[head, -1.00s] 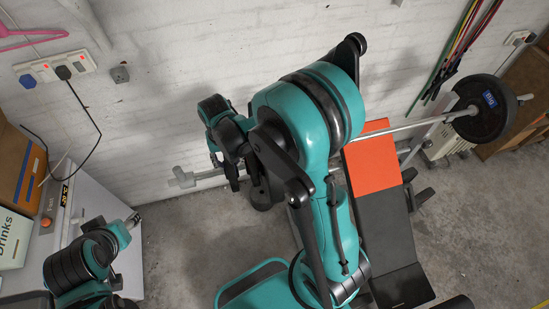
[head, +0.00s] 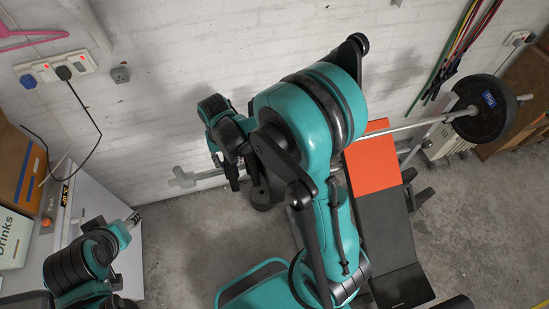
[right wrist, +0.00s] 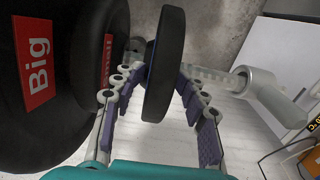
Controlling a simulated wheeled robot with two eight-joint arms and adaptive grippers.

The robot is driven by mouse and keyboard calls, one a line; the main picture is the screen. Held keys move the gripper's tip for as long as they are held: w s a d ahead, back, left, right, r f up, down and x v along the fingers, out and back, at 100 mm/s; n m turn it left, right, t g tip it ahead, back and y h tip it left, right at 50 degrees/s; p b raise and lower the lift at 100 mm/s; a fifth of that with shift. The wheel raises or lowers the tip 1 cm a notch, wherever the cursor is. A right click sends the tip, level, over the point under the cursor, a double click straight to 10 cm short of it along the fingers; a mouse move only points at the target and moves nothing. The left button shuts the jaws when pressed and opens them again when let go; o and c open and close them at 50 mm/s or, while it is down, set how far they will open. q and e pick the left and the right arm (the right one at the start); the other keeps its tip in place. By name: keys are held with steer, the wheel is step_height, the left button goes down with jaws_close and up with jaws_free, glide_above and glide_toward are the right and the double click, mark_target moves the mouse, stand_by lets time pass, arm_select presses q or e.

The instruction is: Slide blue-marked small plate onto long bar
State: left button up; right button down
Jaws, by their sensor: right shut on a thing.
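The small plate (right wrist: 165,65) is dark and seen nearly edge-on in the right wrist view. My right gripper (right wrist: 158,88) is shut on it, with a finger on each side. The plate's blue mark is not readable here. The long bar (right wrist: 205,75) shows as silver metal beyond the plate; I cannot tell whether it passes through the plate's hole. In the head view the bar's left end (head: 183,178) shows just left of my right gripper (head: 236,175), whose arm hides the plate. My left gripper (head: 133,220) is over the white cabinet at the left.
Large black plates with red labels, one reading "Big" (right wrist: 35,70), stand close left of the held plate. A blue-labelled plate (head: 484,120) sits at the bar's far right. An orange and black bench (head: 372,165) stands under the bar. Bare floor (head: 185,250) lies front left.

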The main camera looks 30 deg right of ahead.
steer(key=shift+s, duration=0.15)
steer(key=shift+w+r, duration=0.2)
steer(key=shift+r, duration=0.05)
stand_by(0.8)
steer(key=shift+d, duration=0.2)
steer(key=shift+s+d, duration=0.2)
steer(key=shift+d, duration=0.35)
steer(key=shift+s+d, duration=0.15)
steer(key=shift+d, duration=0.4)
steer(key=c, duration=1.3)
jaws_free()
steer(key=shift+o, duration=0.2)
steer(key=shift+f, duration=0.1)
step_height(320, 180, up, 12)
